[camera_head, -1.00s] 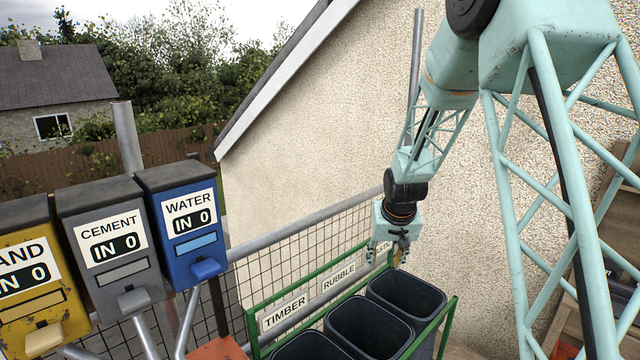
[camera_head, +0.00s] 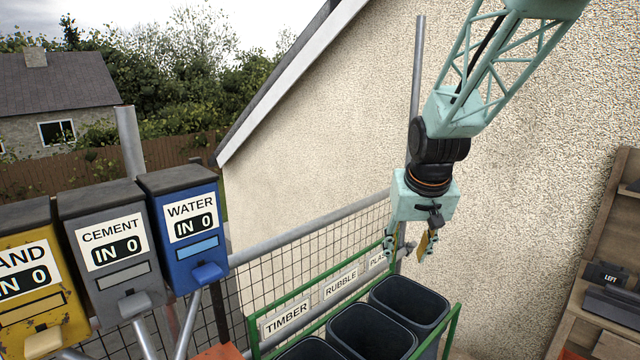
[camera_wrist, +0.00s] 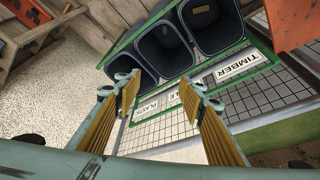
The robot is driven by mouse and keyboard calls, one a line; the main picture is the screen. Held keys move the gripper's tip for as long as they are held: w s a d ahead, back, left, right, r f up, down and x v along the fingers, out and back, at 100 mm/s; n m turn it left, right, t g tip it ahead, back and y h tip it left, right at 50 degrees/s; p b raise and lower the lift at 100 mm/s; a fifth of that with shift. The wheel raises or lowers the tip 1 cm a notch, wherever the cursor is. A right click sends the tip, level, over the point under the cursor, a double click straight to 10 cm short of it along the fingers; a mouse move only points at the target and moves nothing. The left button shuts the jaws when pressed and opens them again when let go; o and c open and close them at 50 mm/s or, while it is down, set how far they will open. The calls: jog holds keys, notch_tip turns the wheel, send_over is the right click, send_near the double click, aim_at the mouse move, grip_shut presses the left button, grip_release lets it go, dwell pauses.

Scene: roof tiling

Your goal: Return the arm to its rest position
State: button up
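My gripper (camera_head: 411,245) hangs at the end of my teal arm, above the far end of the row of dark bins in the head view. In the wrist view its two fingers with yellow ribbed pads (camera_wrist: 165,105) stand wide apart. Nothing is between them. The fingers are clear of the bins and of the green frame.
Dark bins (camera_head: 405,303) stand in a green frame (camera_head: 452,325) with timber, rubble and plastic labels. A mesh railing (camera_head: 290,260) runs behind them. Sand, cement (camera_head: 110,250) and water (camera_head: 190,230) dispensers are at left. A wooden shelf (camera_head: 600,235) stands at right. A rendered wall (camera_head: 540,150) is behind.

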jog(key=s+r, duration=0.5)
jog(key=s, duration=0.6)
jog(key=s+r, duration=0.5)
jog(key=s, duration=0.5)
jog(key=s+b, duration=0.2)
jog(key=s, duration=2.1)
jog(key=shift+a+f, duration=0.15)
jog(key=shift+a, duration=0.05)
jog(key=shift+f, duration=0.1)
notch_tip(320, 180, down, 13)
jog(key=b, duration=1.3)
jog(key=shift+a+n, duration=0.15)
jog(key=shift+n, duration=0.15)
